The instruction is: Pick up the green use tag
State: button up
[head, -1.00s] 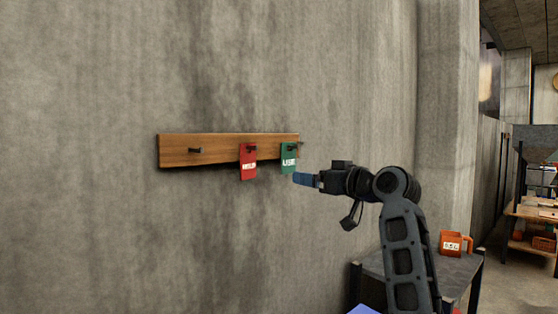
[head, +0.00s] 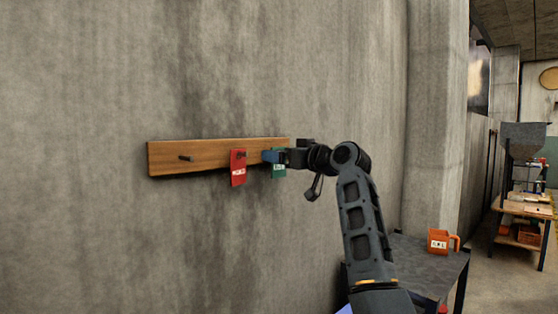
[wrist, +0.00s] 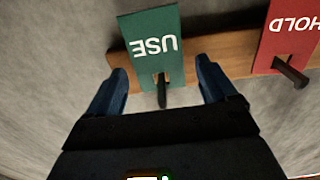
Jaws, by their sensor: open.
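The green use tag (head: 279,170) hangs from a peg at the right end of a wooden board (head: 205,153) on the wall. In the wrist view the green tag (wrist: 152,48) shows upside-down "USE" lettering, with its dark peg (wrist: 162,92) at the slot. My gripper (head: 270,156) is at the tag and partly hides it in the head view. In the wrist view my gripper (wrist: 162,78) is open, with a blue finger on each side of the tag's peg end. I see no clear contact between fingers and tag.
A red hold tag (head: 238,168) hangs just left of the green one, and its peg (wrist: 291,72) sticks out near my finger in the wrist view. A bare peg (head: 184,158) is farther left.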

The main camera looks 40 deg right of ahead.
jog(key=shift+c, duration=0.3)
jog(key=c, duration=1)
jog(key=shift+c, duration=0.3)
jog(key=shift+r+b, duration=0.15)
jog(key=shift+b, duration=0.2)
jog(key=s+b, duration=0.3)
jog(key=s, duration=1.5)
jog(key=shift+d, duration=0.3)
